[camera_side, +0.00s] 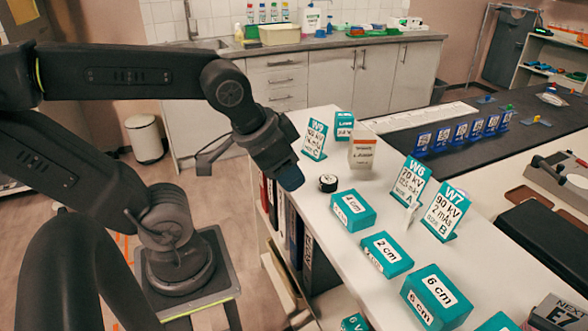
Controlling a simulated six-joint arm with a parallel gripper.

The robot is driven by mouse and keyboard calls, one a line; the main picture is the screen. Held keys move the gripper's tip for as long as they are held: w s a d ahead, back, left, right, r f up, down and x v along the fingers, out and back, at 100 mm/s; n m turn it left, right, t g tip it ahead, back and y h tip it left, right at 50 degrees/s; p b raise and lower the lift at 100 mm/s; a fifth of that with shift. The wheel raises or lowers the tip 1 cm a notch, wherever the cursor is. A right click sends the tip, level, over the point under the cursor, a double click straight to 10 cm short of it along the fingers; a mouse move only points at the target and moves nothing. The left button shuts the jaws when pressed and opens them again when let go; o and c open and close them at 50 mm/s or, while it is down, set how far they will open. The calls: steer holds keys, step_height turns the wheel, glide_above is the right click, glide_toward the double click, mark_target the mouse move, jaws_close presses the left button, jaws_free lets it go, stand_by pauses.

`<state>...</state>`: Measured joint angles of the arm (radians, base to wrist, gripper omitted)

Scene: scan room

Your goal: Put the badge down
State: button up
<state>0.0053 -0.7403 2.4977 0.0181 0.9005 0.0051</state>
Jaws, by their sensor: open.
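Several blue upright badge-like tags (461,133) stand in a row on the dark mat at the right. I cannot tell which piece is the badge.
Teal blocks marked 4 cm (353,211), 2 cm (388,254) and 6 cm (436,297) line the shelf top. Upright cards W6 (410,183) and W7 (444,214) and a white-orange box (361,158) stand behind. Binders (292,230) fill the shelf below.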

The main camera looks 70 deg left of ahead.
steer(key=shift+d, duration=0.1)
steer(key=shift+r, duration=0.1)
steer(key=m+g+y, duration=0.1)
steer(key=m+y, duration=0.1)
steer(key=m, duration=2.9)
glide_above(413, 207)
steer(key=s+d, duration=0.1)
steer(key=s, duration=0.4)
step_height(413, 207, down, 6)
steer(key=shift+g, duration=0.3)
steer(key=x, duration=0.8)
steer(key=shift+w+d+f, duration=0.2)
steer(key=shift+w+d, duration=0.1)
steer(key=shift+w, duration=0.1)
steer(key=shift+w+d+x, duration=0.1)
steer(key=shift+w+x, duration=0.05)
steer(key=shift+x, duration=1.15)
steer(key=shift+w+d+x, duration=0.15)
steer(key=shift+x, duration=1.2)
steer(key=shift+r, duration=0.1)
